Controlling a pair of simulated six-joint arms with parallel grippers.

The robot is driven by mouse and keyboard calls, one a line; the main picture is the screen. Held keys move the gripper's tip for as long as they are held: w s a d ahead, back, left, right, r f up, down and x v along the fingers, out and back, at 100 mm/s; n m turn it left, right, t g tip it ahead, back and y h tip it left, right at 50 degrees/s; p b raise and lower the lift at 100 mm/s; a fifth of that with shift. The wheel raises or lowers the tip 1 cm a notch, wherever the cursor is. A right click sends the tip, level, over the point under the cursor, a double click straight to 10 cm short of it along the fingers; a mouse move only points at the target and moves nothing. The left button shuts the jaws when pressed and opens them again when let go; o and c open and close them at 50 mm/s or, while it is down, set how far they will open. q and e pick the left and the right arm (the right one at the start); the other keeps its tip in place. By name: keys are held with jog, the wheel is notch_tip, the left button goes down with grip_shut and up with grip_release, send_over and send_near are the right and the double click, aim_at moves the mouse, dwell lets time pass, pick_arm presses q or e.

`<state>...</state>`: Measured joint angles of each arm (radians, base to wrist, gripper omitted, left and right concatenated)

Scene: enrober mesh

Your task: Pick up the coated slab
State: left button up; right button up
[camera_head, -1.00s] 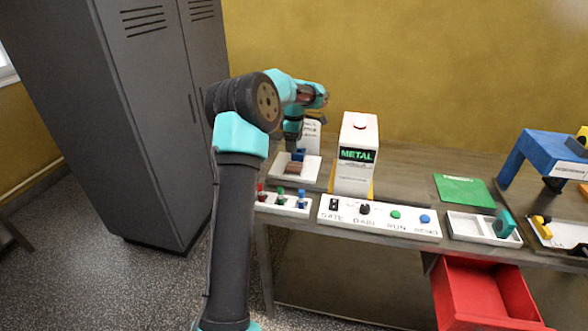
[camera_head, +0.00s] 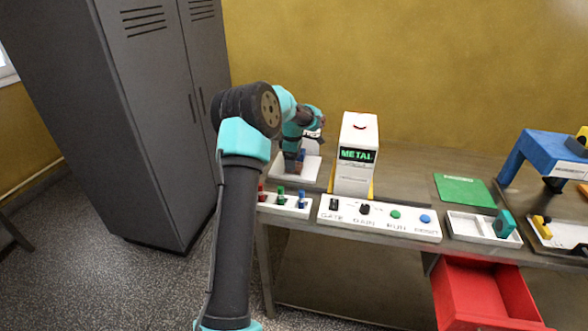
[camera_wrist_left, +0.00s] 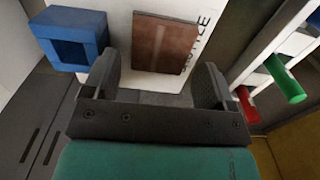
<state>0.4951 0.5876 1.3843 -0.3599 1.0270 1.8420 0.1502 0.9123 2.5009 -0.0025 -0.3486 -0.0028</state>
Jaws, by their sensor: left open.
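The coated slab (camera_wrist_left: 164,43) is a flat brown square lying on a white board (camera_wrist_left: 122,30) with dark lettering, in the left wrist view. My left gripper (camera_wrist_left: 156,78) is open, its two dark fingers apart, with the slab showing between and just beyond the fingertips. I cannot tell whether the fingers touch it. In the head view my left gripper (camera_head: 296,166) is over the white board (camera_head: 312,168) at the back left of the table, and the arm hides most of the slab there. My right gripper is not in view.
A blue block (camera_wrist_left: 72,40) with a recess sits close beside the left finger. A rack with red, green and blue pegs (camera_head: 284,202) stands in front. The white METAL machine (camera_head: 356,155) stands to the right, behind a control panel (camera_head: 378,218). A red drawer (camera_head: 480,292) hangs open.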

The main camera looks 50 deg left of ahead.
pick_arm(q)
jog(key=shift+f, duration=1.2)
jog(key=c, duration=0.7)
